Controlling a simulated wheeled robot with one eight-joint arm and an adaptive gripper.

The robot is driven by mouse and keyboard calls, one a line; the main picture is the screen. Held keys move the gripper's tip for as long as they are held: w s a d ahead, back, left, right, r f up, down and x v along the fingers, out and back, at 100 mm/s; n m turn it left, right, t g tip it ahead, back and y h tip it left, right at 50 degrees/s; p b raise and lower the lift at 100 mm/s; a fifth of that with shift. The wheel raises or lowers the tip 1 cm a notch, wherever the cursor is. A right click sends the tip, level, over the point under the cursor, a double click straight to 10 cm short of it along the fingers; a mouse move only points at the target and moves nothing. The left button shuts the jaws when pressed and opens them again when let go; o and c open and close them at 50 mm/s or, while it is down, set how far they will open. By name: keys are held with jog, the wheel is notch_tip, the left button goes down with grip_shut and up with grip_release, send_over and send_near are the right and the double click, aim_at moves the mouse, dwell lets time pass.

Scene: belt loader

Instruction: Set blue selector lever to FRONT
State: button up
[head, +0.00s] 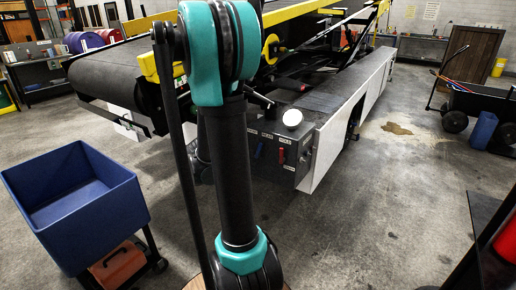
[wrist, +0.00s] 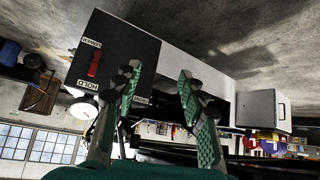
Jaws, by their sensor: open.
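The blue selector lever (head: 259,149) shows small on the dark control panel at the near end of the loader in the head view, just right of my arm. A red lever (head: 281,156) stands to its right on the same panel. In the wrist view the panel (wrist: 115,45) appears turned over, with the red lever (wrist: 95,63) clear and small white labels around it. I cannot make out the blue lever there; my left finger covers part of the panel. My gripper (wrist: 160,80) is open, with nothing between its green-padded fingers. In the head view I cannot make it out.
The belt loader's long white side (head: 350,120) runs back to the right. A blue bin (head: 75,200) on a cart stands at left.

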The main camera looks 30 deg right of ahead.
jog(key=w+d+f+m+h, duration=0.1)
jog(key=w+d+m+h, duration=0.25)
jog(key=w+d, duration=0.45)
jog(key=m+t+h, duration=0.1)
jog(key=m+h, duration=0.1)
jog(key=m, duration=0.1)
send_near(260, 146)
jog(key=shift+m, duration=0.25)
jog(key=x, duration=1)
jog(key=shift+w+d+f, duration=0.2)
jog(key=shift+w+f, duration=0.1)
jog(key=shift+f, duration=0.05)
grip_shut()
